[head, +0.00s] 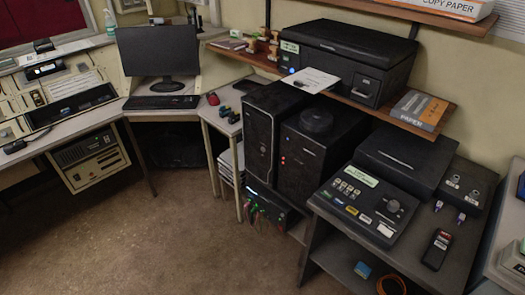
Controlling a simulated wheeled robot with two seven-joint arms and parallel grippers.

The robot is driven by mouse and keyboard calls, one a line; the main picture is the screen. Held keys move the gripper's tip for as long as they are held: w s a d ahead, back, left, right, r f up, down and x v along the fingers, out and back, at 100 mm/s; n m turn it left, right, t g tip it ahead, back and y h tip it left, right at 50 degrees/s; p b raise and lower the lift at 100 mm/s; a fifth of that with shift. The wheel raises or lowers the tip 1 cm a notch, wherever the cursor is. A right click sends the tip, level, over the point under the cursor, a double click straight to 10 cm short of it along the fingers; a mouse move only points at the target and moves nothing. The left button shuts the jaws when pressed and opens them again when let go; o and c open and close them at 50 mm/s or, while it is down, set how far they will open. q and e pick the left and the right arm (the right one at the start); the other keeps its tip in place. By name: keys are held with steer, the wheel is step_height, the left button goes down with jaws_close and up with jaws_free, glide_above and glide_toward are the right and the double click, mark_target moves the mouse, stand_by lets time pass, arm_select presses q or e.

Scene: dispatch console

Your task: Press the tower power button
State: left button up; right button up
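A black computer tower (259,146) stands upright at the middle of the view, its front facing left toward the open floor. A second, wider black unit (305,165) stands just right of it, with small red lights on its front and a round dark object (316,119) on top. A beige computer case (92,158) with a dark front sits under the left desk. The power button is too small to make out on any of them. Neither of my grippers is in view, and nothing is seen touching the towers.
A black printer (345,62) stands on a wooden shelf above the towers. A control panel (369,205) and a handheld device (437,249) lie on the dark right-hand table. A monitor (158,52) and keyboard (161,102) are at back left. The brown floor (150,240) in front is clear.

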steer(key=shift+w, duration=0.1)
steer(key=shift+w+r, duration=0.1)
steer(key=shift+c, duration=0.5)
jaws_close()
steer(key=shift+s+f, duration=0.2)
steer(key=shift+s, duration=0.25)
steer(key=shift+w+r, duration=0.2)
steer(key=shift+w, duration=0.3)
